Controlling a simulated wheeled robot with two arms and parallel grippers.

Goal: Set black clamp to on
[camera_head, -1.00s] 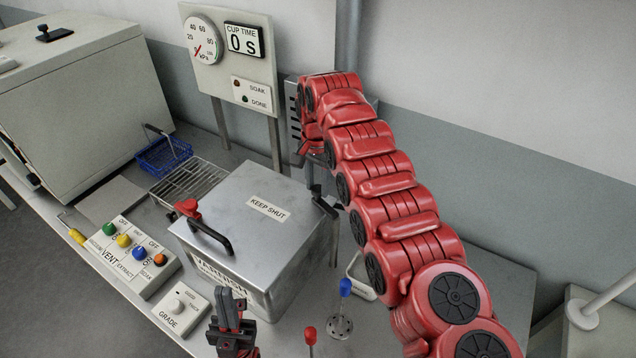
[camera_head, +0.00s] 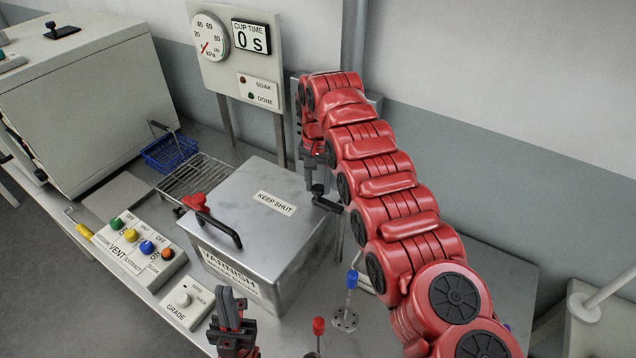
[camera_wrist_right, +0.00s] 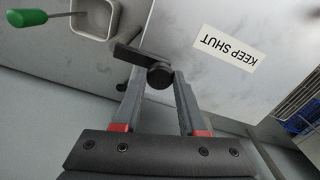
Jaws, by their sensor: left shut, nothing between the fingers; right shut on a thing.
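The black clamp (camera_head: 325,200) is on the right side of the metal box (camera_head: 270,222) labelled KEEP SHUT. In the right wrist view, the black clamp (camera_wrist_right: 130,54) shows a flat lever and a round black end. My right gripper (camera_head: 316,172) reaches down to it from above; in the wrist view its fingers (camera_wrist_right: 158,85) are shut on the round end. Which setting the clamp is in cannot be told. My left gripper (camera_head: 231,315) is shut and empty at the bottom of the head view, in front of the box.
A red clamp (camera_head: 194,202) and a black handle (camera_head: 222,229) are on the box's left side. A vent panel (camera_head: 137,252) and grade dial (camera_head: 184,301) stand left. A blue basket (camera_head: 168,153) and wire rack (camera_head: 195,178) lie behind. Red and blue-handled tools stand right.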

